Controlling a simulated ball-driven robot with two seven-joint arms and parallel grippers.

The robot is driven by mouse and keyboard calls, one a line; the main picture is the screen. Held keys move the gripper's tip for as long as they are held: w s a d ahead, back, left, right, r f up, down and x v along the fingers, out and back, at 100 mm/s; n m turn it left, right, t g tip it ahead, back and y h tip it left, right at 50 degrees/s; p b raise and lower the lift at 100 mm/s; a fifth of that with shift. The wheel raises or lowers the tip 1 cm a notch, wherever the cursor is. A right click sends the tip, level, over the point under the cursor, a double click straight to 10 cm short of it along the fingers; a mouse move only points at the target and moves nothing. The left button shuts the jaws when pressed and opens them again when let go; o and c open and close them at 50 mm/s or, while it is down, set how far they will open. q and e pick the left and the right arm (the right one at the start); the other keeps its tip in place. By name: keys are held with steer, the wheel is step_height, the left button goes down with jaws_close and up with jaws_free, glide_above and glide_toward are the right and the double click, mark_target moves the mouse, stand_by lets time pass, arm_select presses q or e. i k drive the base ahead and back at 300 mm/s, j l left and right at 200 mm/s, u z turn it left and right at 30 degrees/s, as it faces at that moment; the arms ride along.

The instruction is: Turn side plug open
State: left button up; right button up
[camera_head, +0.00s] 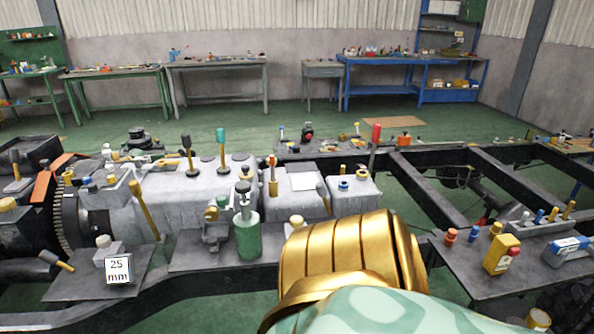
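The grey gearbox housing (170,195) lies along the dark chassis frame (425,200) at left and centre. I cannot pick out the side plug for certain; small fittings crowd the housing's near side. A gold and mint-green part of my own arm rises from the bottom centre. It covers the near frame rail and part of the area right of the housing. No fingertips of my left or right gripper show.
Upright tools top the housing. Open gaps lie between the right frame rails.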

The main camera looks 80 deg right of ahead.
mark_target(212, 214)
steer(key=z, duration=2.15)
